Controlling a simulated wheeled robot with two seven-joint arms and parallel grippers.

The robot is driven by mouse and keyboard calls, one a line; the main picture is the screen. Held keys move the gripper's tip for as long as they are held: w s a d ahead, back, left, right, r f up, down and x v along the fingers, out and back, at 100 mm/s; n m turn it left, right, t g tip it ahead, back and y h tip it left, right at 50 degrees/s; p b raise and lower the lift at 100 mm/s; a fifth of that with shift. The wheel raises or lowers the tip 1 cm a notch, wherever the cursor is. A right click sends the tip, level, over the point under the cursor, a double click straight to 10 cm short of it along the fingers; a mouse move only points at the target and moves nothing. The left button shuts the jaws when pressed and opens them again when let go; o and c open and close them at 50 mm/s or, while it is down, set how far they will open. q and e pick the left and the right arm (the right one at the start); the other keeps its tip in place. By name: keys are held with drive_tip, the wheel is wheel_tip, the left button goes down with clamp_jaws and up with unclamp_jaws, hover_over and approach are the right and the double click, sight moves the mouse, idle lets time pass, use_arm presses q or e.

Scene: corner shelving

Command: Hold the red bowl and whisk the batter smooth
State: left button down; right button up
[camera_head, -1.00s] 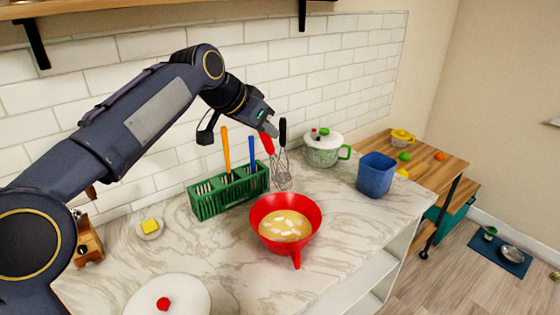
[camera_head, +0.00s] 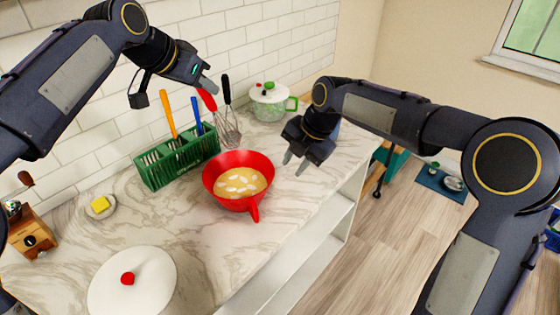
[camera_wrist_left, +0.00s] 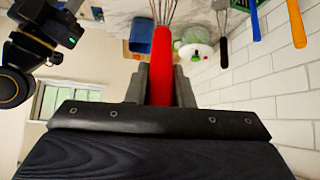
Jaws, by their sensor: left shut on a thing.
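The red bowl (camera_head: 254,203) stands on the marble counter with tan batter (camera_head: 240,182) and several pale lumps in it. Its handle points toward the front. My left gripper (camera_head: 207,87) is shut on the red handle of the whisk (camera_head: 208,100), above and behind the bowl. The whisk's wire end hangs near the green rack, apart from the batter. The red handle (camera_wrist_left: 161,65) fills the jaws in the left wrist view. My right gripper (camera_head: 294,163) is open and empty, just right of the bowl's rim, fingers pointing down.
A green utensil rack (camera_head: 178,160) with orange and blue handles stands behind left of the bowl. A black-handled utensil (camera_head: 226,90) is beside the whisk. A white-lidded pot (camera_head: 269,103) stands behind. A butter dish (camera_head: 100,206) and white lid (camera_head: 132,283) are left and front.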

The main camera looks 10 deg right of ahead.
sight(266, 188)
drive_tip(key=w+a+f+n, duration=0.1)
drive_tip(key=w+a+f, duration=0.1)
drive_tip(key=f, duration=0.2)
drive_tip(key=w+a+f+n, duration=0.1)
drive_tip(key=w+a+f, duration=0.1)
drive_tip(key=f, duration=0.3)
drive_tip(key=w+a+f+n, duration=0.2)
drive_tip(key=f, duration=0.3)
drive_tip(key=shift+a+f+g, duration=0.1)
drive_tip(key=shift+a+g, duration=0.15)
drive_tip(key=shift+g, duration=0.05)
drive_tip(key=shift+s, duration=0.1)
drive_tip(key=shift+c, duration=0.5)
clamp_jaws()
idle(0.6)
drive_tip(key=shift+c, duration=0.3)
unclamp_jaws()
clamp_jaws()
idle(1.0)
